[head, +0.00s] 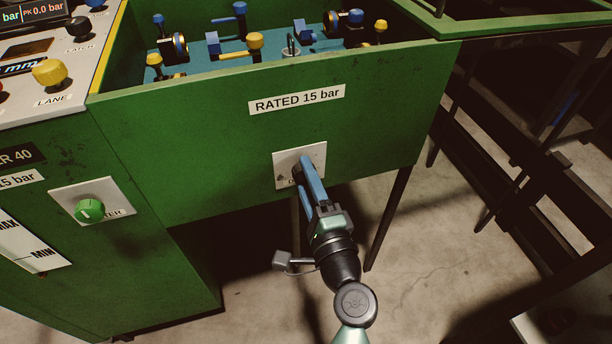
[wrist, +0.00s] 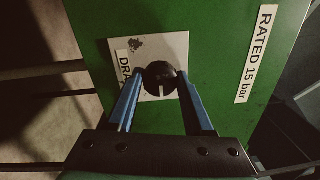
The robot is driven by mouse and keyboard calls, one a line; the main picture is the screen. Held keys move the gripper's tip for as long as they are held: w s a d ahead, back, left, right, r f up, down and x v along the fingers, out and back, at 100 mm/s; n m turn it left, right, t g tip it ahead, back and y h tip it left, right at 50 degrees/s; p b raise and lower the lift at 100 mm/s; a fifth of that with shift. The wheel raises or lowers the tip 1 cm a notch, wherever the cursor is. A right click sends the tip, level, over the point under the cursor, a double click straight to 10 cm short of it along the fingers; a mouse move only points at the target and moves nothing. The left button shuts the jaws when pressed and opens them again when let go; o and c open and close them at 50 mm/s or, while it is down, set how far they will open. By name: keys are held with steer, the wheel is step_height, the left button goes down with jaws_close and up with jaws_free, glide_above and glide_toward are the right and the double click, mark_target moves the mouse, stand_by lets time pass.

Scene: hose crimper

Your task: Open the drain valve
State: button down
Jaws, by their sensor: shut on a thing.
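The drain valve is a round dark knob (wrist: 160,79) with a pale pointer line. It sits on a white plate (wrist: 115,50) whose label reads "DRA…", the rest hidden. The plate (head: 318,156) also shows on the green tank front in the head view, where my fingers hide most of the knob. My gripper (head: 304,168) reaches up to the plate. In the wrist view, its two blue fingers (wrist: 160,85) stand on either side of the knob and are shut on it. The pointer line points toward the gripper's palm.
The green tank (head: 220,150) carries a "RATED 15 bar" label (head: 297,99) above the plate. A green knob (head: 90,210) is on the cabinet at left. Fittings with blue and yellow handles (head: 255,41) stand in the tank. Dark legs (head: 388,220) and bare floor lie below.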

stand_by(0.3)
steer(key=shift+c, duration=1.4)
jaws_free()
steer(key=v, duration=1.3)
steer(key=shift+f, duration=0.1)
